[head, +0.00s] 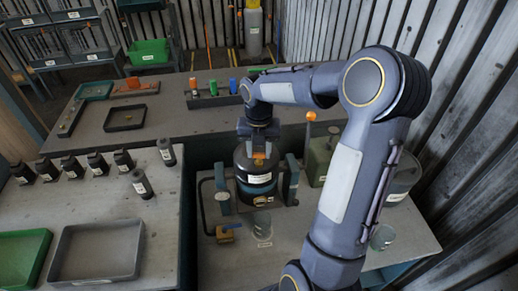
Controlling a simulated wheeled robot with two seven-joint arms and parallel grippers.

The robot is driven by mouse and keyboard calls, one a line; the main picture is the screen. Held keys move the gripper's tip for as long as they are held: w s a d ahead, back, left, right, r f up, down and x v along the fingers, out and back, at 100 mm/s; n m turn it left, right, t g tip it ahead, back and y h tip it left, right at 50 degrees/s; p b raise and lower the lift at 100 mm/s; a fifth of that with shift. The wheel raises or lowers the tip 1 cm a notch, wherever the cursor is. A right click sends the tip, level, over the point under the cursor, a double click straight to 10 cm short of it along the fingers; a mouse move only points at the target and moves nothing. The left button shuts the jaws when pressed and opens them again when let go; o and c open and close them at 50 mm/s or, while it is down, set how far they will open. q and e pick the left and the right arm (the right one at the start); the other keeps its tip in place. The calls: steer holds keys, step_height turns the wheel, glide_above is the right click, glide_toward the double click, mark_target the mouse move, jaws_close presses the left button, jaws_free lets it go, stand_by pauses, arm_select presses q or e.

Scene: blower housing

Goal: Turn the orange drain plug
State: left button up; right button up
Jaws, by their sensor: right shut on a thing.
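The dark round housing (257,182) with a white label stands on the right-hand bench between two grey-green upright brackets. The small orange drain plug (259,156) shows at its top, just under my right gripper (258,147). My right gripper points down from above and is shut on the orange plug, its jaws hiding part of it. How far the plug is turned cannot be seen. My left gripper is not in view.
A green canister (320,158) and an orange-knobbed lever (311,117) are to the right. Trays (98,252) and dark bottles (143,183) occupy the left bench.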

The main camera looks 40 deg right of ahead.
mark_target(259, 154)
steer(key=o, duration=1)
steer(key=shift+r, duration=0.15)
step_height(259, 154, up, 8)
steer(key=shift+f+b, duration=0.2)
steer(key=shift+b, duration=0.25)
